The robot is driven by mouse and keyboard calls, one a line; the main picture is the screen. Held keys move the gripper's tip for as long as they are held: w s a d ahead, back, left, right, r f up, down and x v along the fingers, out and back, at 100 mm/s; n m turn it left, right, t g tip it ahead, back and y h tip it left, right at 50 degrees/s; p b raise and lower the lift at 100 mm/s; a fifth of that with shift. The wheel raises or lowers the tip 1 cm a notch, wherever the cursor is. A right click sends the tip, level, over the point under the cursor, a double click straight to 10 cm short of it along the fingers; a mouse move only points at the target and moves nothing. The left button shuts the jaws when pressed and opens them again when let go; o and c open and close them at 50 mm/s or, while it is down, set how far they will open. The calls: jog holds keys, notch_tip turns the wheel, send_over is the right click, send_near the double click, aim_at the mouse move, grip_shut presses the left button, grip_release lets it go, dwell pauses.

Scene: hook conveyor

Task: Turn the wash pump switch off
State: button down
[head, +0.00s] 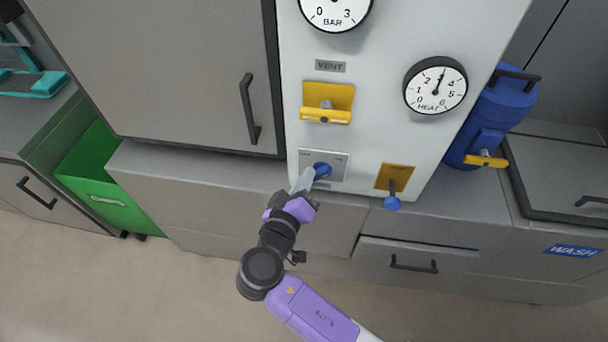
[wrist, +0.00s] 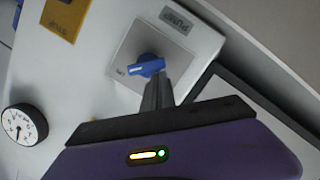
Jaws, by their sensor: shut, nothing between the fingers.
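The pump switch is a blue knob (head: 322,170) on a light grey square plate (head: 338,160) low on the white panel. In the wrist view the blue knob (wrist: 147,68) has a white pointer mark aimed to the left, near small lettering on the plate.
The panel also bears a yellow VENT lever (head: 326,114), a yellow plate with a blue-ended lever (head: 393,202) and a HEAT dial (head: 435,86). A blue canister (head: 492,120) stands at right, a green bin (head: 105,185) at left. The floor in front is clear.

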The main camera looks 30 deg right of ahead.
jog(key=shift+a+f+n+h, duration=0.1)
jog(key=shift+f+n+h, duration=0.25)
jog(key=shift+n, duration=0.55)
jog(key=shift+f+n+b, duration=0.25)
jog(key=shift+n+b, duration=0.05)
jog(key=shift+n, duration=0.5)
jog(key=f+n, duration=0.1)
jog(key=n, duration=0.3)
jog(key=d+f+n+t+h, duration=0.1)
jog(key=n, duration=0.3)
jog(key=s+f+n+t+h+p, duration=0.1)
jog(key=n, duration=0.4)
jog(key=shift+s+d, duration=0.1)
jog(key=shift+d, duration=0.3)
jog(key=shift+s+d, duration=0.1)
